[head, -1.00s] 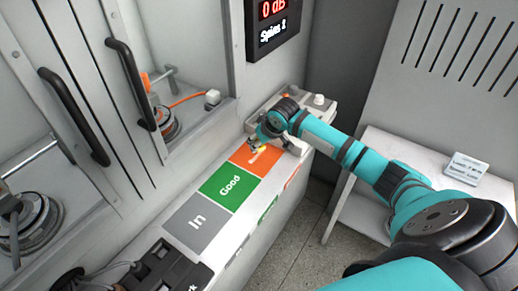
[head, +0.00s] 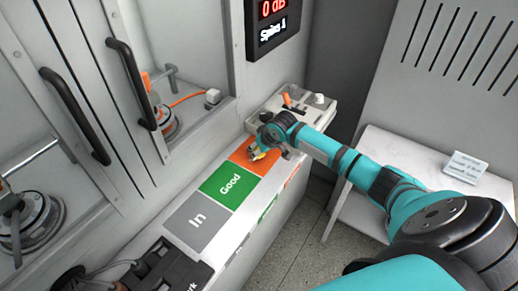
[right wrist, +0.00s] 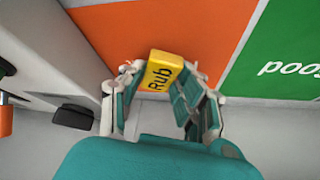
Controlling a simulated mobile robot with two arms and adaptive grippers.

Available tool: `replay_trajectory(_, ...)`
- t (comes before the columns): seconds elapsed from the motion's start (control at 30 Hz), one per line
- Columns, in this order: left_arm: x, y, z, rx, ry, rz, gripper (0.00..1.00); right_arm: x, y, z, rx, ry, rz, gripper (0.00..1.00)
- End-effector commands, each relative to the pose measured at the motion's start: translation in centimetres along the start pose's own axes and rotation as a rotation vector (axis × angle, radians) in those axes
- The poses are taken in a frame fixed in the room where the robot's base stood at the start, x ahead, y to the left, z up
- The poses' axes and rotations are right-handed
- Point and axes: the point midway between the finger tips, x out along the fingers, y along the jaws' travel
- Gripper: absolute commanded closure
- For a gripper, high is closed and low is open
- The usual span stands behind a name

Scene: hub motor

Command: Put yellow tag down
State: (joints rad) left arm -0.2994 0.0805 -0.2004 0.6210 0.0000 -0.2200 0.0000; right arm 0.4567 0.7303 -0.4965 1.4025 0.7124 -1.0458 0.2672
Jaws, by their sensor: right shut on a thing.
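My right gripper (head: 261,153) is over the orange field (head: 240,158) of the counter in the head view. In the right wrist view the right gripper (right wrist: 162,82) is shut on a small yellow tag (right wrist: 165,72) reading "Rub". The tag is between the fingertips, in front of the orange field (right wrist: 110,30); I cannot tell whether it touches the surface. In the head view the tag (head: 257,155) is a small yellow spot, partly hidden by the gripper. My left gripper is not in view.
A green "Good" field (head: 228,186) and grey "In" field (head: 196,222) lie beside the orange one. A control box (head: 310,105) with an orange lever stands behind the gripper. Cabinet doors with black handles (head: 130,82) are at left. A display (head: 272,22) hangs above.

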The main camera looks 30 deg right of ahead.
Motion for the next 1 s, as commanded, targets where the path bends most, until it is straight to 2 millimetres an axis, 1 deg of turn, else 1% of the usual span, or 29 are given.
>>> replay_trajectory(0.03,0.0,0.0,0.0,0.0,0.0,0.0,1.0,0.1,0.0,0.2,0.0,-0.004,0.0,0.91)
replay_trajectory(0.07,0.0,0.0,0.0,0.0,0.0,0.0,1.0,0.1,0.0,0.2,0.0,-0.005,0.0,0.67)
replay_trajectory(0.23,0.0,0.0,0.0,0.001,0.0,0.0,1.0,0.1,0.0,0.3,-0.001,-0.006,0.0,0.44)
replay_trajectory(0.53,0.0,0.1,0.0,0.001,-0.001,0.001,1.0,0.0,-0.1,0.2,-0.001,-0.005,0.0,0.44)
replay_trajectory(0.67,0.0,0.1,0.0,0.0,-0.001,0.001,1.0,-1.0,0.0,-0.5,-0.002,-0.002,0.001,0.44)
replay_trajectory(0.77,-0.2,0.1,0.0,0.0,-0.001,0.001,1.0,-2.9,0.1,-0.5,-0.002,-0.003,0.001,0.44)
replay_trajectory(1.0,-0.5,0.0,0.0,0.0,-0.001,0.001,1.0,-8.3,0.1,-0.5,-0.003,-0.003,0.002,0.44)
